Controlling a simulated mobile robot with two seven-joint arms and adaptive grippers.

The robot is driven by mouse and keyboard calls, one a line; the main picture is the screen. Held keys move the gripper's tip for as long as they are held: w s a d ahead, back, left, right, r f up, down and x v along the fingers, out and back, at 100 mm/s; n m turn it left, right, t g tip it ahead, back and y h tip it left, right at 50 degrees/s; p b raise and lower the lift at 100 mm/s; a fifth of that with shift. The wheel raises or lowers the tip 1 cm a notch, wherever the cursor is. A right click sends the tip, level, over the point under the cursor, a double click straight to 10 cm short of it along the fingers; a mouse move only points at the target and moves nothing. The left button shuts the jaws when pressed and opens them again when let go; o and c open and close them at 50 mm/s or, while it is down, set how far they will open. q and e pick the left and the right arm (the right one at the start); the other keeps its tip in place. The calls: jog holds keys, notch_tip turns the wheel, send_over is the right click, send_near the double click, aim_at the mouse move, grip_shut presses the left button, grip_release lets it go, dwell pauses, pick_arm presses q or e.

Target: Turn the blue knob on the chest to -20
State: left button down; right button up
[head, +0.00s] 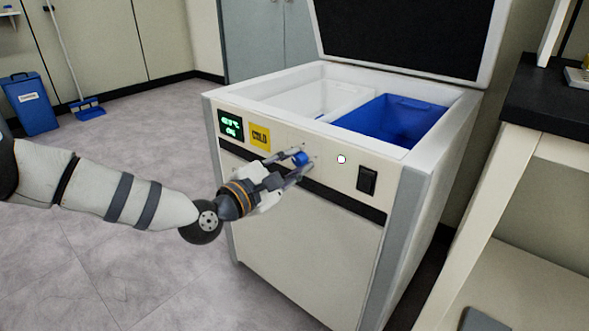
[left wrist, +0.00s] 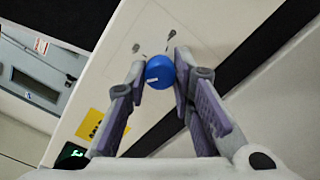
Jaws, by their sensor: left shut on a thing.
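The blue knob (head: 300,158) is on the front panel of the white chest (head: 310,240), right of the yellow label. My left gripper (head: 296,168) is at the knob, with its fingers on either side of it. In the left wrist view the blue knob (left wrist: 160,72) sits between the two fingertips (left wrist: 158,70), and the gripper is shut on it. A small white mark shows on the knob's face. Small markings show on the panel around it, too small to read. My right gripper is in neither view.
The chest's lid (head: 405,35) stands open above a white compartment and a blue bin (head: 390,118). A green display (head: 231,126), yellow label (head: 260,137) and black switch (head: 367,180) share the panel. A bench (head: 545,120) stands at right. Floor at left is mostly clear.

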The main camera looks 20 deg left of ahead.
pick_arm(q)
jog(key=shift+d+f+n+b, duration=0.1)
jog(key=shift+n+b, duration=1.1)
jog(key=shift+n, duration=0.8)
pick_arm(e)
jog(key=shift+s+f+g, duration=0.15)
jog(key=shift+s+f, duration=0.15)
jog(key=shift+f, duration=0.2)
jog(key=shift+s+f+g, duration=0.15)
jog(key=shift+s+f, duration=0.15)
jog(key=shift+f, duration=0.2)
pick_arm(q)
jog(key=c, duration=1.4)
grip_release()
jog(key=shift+o, duration=0.2)
jog(key=v, duration=1.2)
